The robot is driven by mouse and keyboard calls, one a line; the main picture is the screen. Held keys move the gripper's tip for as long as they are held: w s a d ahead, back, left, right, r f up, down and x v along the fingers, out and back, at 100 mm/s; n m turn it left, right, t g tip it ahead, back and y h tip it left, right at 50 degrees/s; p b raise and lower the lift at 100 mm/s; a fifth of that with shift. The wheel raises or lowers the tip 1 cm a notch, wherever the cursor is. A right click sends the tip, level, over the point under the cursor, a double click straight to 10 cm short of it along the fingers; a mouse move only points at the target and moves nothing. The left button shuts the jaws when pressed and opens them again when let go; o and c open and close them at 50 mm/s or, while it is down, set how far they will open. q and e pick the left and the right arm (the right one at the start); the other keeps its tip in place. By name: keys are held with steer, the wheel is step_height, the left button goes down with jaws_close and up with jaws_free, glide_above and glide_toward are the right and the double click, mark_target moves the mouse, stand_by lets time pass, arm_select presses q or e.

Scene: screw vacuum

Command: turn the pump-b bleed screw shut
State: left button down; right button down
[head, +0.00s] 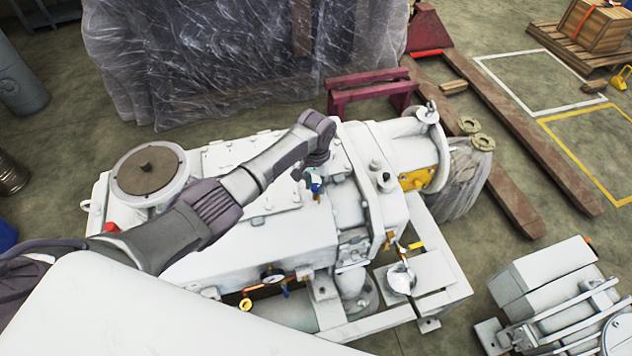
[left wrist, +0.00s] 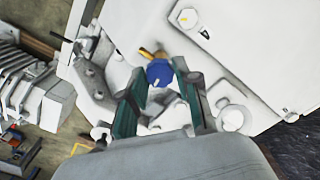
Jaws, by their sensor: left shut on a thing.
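The bleed screw, a small blue knob (head: 316,188) with a brass stem, sits on top of the big white pump (head: 250,235). In the left wrist view the blue knob (left wrist: 159,73) lies between the fingertips of my left gripper (left wrist: 160,78), with a brass part just beyond it. The two dark green fingers are closed on the knob from both sides. In the head view my left gripper (head: 314,177) points down over the pump's middle, and the fingertips are small and partly hidden by the wrist. My right gripper does not show.
A round brown-topped flange (head: 148,170) rises at the pump's left. A gauge (head: 272,274) and brass fittings stick out along its near side. A second white machine (head: 560,290) stands at right. Plastic-wrapped goods (head: 230,60) stand behind, and wooden beams lie on the floor at right.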

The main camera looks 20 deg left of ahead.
mark_target(316, 186)
arm_select(q)
steer(key=shift+m, duration=0.6)
steer(key=c, duration=0.8)
jaws_free()
steer(key=shift+r, duration=0.15)
step_height(316, 186, up, 12)
steer(key=shift+f, duration=0.1)
